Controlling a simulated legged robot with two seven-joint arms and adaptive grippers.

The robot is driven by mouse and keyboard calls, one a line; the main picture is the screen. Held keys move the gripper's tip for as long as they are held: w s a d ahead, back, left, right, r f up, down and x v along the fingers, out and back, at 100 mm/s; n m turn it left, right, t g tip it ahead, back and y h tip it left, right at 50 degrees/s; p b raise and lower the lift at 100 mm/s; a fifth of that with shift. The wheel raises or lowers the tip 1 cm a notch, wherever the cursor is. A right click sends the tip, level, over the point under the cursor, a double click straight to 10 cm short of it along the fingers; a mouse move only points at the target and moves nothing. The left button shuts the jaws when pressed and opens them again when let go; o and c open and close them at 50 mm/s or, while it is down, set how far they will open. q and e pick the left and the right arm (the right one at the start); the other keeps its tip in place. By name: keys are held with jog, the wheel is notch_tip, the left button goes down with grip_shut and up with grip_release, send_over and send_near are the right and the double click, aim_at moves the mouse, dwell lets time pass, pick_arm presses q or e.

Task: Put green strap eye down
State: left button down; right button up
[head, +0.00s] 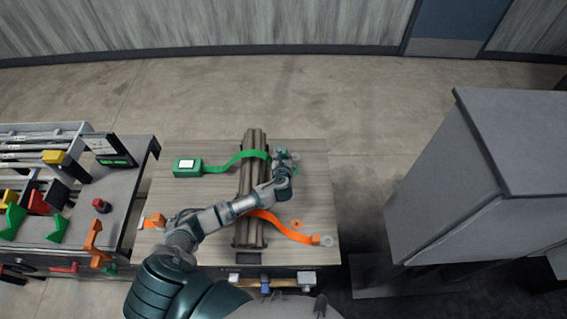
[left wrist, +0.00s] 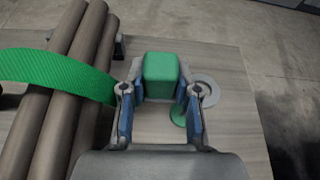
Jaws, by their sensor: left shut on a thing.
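The green strap (head: 247,156) runs from a green box (head: 183,173) on the left of the table over a bundle of brown pipes (head: 253,146). In the left wrist view the strap (left wrist: 55,73) crosses the pipes (left wrist: 62,110) towards my gripper. My left gripper (head: 284,161) is right of the pipes, near the table's far right corner. In the left wrist view it (left wrist: 160,90) is shut on the green strap eye, a green block (left wrist: 160,72) between its fingers. A green disc (left wrist: 178,117) and a grey ring (left wrist: 208,91) lie on the table close by. My right gripper is not seen.
An orange strap (head: 282,229) crosses the near part of the pipes, with a grey ring (head: 327,240) by its right end. A workbench (head: 128,190) with coloured parts stands left. A large grey cabinet (head: 450,190) stands right, across a floor gap.

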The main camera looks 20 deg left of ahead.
pick_arm(q)
jog(key=s+d+r+m+t+h+p, duration=0.15)
jog(key=s+d, duration=0.25)
jog(key=d, duration=0.4)
jog(key=s+d+m+h, duration=0.3)
jog(key=s+d, duration=0.1)
jog(key=d, duration=0.4)
jog(key=b, duration=0.2)
send_over(312, 201)
notch_tip(312, 201, down, 5)
jog(key=shift+d+f, duration=0.1)
jog(key=shift+f, duration=0.65)
notch_tip(312, 201, down, 3)
jog(key=shift+f+b, duration=0.1)
jog(key=shift+b, duration=0.4)
jog(key=c, duration=0.9)
grip_release()
jog(key=shift+o, duration=0.2)
